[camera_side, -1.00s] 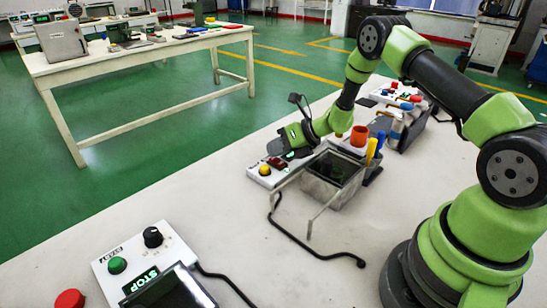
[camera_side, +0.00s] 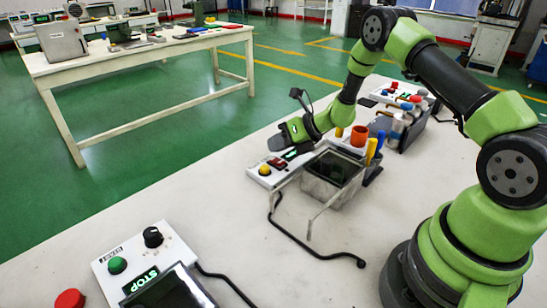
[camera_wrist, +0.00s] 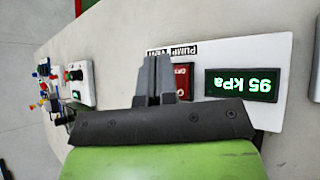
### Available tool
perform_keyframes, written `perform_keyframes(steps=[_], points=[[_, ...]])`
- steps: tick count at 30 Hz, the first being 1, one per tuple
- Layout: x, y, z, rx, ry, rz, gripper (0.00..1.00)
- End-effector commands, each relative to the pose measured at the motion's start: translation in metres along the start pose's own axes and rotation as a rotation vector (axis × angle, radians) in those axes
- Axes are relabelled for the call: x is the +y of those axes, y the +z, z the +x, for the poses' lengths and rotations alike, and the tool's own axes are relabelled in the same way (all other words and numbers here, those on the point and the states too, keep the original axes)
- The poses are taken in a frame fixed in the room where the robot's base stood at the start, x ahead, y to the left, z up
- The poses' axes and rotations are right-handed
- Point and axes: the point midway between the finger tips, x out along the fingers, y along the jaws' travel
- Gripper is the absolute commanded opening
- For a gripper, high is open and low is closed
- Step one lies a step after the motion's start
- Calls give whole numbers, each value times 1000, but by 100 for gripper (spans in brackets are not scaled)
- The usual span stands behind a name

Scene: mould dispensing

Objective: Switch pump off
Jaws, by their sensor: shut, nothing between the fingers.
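The pump panel is a white box (camera_wrist: 275,60) labelled "PUMP" and "VENT" in the wrist view. My gripper (camera_wrist: 156,60) is shut and empty. In the side view, my gripper (camera_side: 275,143) hovers just above the panel's far part.
A black cable (camera_side: 300,243) crosses the bench. A STOP panel (camera_side: 125,259) is at front left.

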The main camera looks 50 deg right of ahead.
Motion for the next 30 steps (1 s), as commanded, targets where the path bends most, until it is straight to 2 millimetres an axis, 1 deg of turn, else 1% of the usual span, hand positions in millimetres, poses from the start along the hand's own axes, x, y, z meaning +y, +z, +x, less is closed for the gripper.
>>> perform_keyframes(steps=[5,18,30], points=[[2,3,-3,-1,0,-1,0],[23,24,-32,-1,0,-1,0],[26,26,-35,1,1,-2,0]])
